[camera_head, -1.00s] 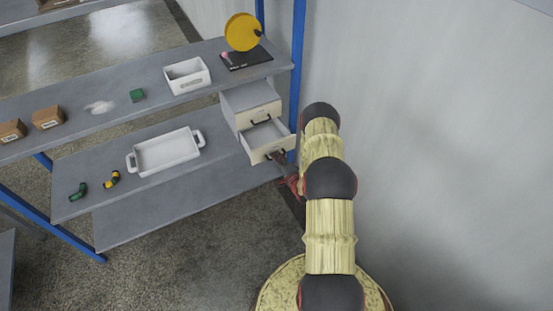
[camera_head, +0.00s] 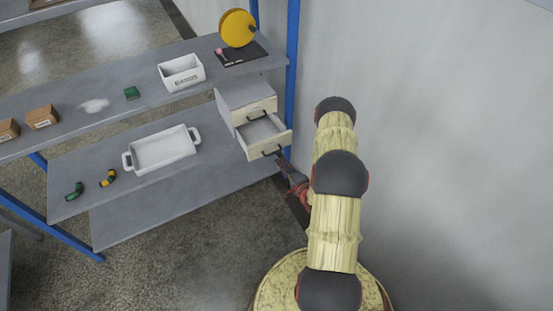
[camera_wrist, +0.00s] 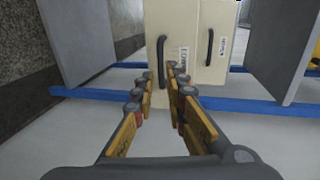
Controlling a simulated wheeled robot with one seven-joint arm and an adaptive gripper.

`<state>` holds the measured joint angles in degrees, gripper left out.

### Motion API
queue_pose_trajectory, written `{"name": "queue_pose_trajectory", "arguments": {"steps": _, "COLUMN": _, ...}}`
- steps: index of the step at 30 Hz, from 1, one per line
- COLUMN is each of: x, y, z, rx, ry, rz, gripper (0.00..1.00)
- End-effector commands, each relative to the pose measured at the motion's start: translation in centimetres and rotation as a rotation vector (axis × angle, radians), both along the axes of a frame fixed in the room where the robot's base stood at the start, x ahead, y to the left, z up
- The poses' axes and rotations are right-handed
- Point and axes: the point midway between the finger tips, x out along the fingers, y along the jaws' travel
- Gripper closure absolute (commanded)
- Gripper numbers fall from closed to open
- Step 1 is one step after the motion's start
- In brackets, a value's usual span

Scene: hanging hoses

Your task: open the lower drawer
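The lower drawer (camera_head: 262,134) is pulled out of the small cream drawer unit (camera_head: 245,92), and its empty-looking inside shows in the head view. The upper drawer (camera_head: 256,107) is shut. In the wrist view, the lower drawer's labelled front (camera_wrist: 185,25) and dark handle (camera_wrist: 162,62) are ahead of my gripper (camera_wrist: 160,74). The fingers are apart with a gap between them, and the handle is in line with that gap. In the head view, my gripper (camera_head: 284,164) is just in front of the lower handle (camera_head: 271,150), seemingly clear of it.
The unit stands at the right end of a shelf rack, near a blue post (camera_head: 291,60) and the wall (camera_head: 430,100). A white tray (camera_head: 162,151) is on the same shelf. A white bin (camera_head: 181,73) and yellow disc (camera_head: 238,28) are above.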

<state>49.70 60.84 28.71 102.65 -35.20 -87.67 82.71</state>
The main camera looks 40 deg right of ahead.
Motion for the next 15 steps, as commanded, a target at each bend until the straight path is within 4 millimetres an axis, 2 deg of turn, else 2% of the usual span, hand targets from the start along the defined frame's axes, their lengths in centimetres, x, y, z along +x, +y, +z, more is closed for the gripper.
{"name": "queue_pose_trajectory", "arguments": {"steps": 3, "x": -1.6, "y": 0.3, "z": 0.4, "rx": 0.000, "ry": 0.000, "rz": -0.001, "gripper": 0.86}}
{"name": "queue_pose_trajectory", "arguments": {"steps": 6, "x": -2.4, "y": 0.5, "z": 0.5, "rx": 0.000, "ry": 0.000, "rz": 0.000, "gripper": 0.86}}
{"name": "queue_pose_trajectory", "arguments": {"steps": 15, "x": -2.8, "y": 0.7, "z": 0.6, "rx": -0.001, "ry": -0.001, "rz": 0.001, "gripper": 0.86}}
